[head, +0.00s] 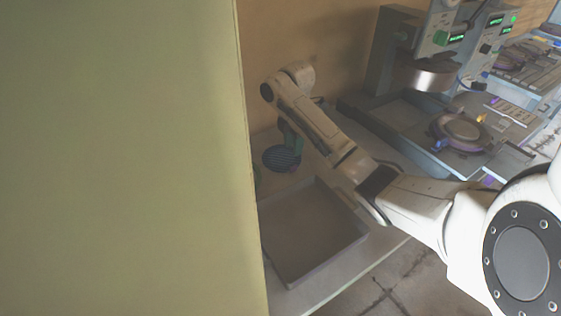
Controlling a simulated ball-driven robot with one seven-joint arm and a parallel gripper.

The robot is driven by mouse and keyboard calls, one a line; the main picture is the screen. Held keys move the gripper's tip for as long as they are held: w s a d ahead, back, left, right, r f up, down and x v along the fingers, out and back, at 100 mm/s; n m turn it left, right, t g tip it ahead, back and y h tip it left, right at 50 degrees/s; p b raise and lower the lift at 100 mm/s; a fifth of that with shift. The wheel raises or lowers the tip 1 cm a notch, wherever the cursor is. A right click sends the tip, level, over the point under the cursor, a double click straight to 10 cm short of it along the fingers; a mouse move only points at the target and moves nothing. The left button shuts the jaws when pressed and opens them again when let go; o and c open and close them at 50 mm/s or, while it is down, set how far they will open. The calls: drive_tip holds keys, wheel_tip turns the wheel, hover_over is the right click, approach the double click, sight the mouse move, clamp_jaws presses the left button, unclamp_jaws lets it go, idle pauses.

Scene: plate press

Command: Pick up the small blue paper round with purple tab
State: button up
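A dark blue, striped round thing (282,158) sits on the pale table beside the back wall. I cannot tell whether it is the small blue paper round, and no purple tab shows on it. My gripper (290,138) points down just above and behind it, at the end of my arm. The gripper looks dark green and is small and partly hidden by the arm's wrist. I cannot see the fingertips clearly, nor whether they touch the round thing or hold anything.
A shallow grey tray (334,252) stands in front of the round thing. A grey-blue press (432,77) with a round plate (461,127) stands at right; a blue tab (441,145) shows beside the plate. A large yellowish panel (120,160) blocks the left side.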

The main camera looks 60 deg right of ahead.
sight(291, 172)
wheel_tip(291, 172, down, 9)
drive_tip(key=shift+w+d+f+p, duration=0.1)
drive_tip(key=shift+p, duration=0.25)
drive_tip(key=shift+c, duration=0.3)
clamp_jaws()
